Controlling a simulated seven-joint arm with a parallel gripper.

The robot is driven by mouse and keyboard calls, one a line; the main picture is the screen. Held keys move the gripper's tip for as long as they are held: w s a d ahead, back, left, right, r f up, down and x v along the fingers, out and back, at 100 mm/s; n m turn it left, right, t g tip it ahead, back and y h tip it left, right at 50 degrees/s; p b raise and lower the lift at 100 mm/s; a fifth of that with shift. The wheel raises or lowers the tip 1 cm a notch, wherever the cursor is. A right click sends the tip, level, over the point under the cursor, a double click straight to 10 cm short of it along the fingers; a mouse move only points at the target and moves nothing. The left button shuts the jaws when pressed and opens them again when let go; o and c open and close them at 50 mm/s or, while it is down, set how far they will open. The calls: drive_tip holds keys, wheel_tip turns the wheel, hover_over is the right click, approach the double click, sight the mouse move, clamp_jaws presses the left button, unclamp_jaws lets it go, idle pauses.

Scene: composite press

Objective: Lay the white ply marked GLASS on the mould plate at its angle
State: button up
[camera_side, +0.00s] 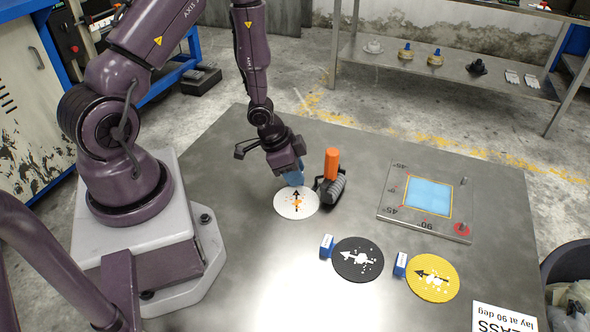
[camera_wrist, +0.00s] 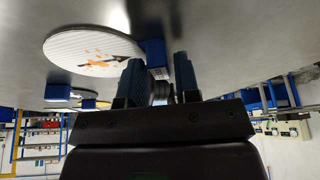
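The white round ply (camera_side: 292,210) lies flat on the metal table, with a black arrow and orange marks on its face. It also shows in the wrist view (camera_wrist: 85,46), with its blue tab (camera_wrist: 152,50) near my fingertips. My gripper (camera_side: 295,183) points down at the ply's far edge. In the wrist view its blue fingers (camera_wrist: 158,64) stand apart with the tab in line with the gap; contact is not clear. The mould plate (camera_side: 400,177) lies to the right, with a blue square, a yellow outline and angle marks including 45 and 90. No GLASS lettering is readable on the ply.
A roller with an orange handle (camera_side: 331,164) stands close right of my gripper. A black ply (camera_side: 352,272) and a yellow ply (camera_side: 440,290), each with a blue tab, lie nearer the front. A card (camera_side: 505,320) reads "lay at 90 deg". Table between roller and plate is clear.

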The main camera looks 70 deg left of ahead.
drive_tip(key=shift+o, duration=0.9)
wheel_tip(320, 180, up, 23)
drive_tip(key=s+a+n+y, duration=0.2)
drive_tip(key=y, duration=0.3)
drive_tip(key=s+d+r+n+t+h, duration=0.1)
drive_tip(key=s+d+r+n+h, duration=0.1)
drive_tip(key=s+d+r, duration=0.6)
wheel_tip(320, 180, up, 3)
drive_tip(key=d, duration=0.3)
drive_tip(key=shift+s+n+h, duration=0.3)
drive_tip(key=shift+s+h, duration=0.1)
drive_tip(key=shift+o, duration=0.5)
drive_tip(key=shift+s+d+r, duration=0.1)
drive_tip(key=shift+s+d, duration=0.2)
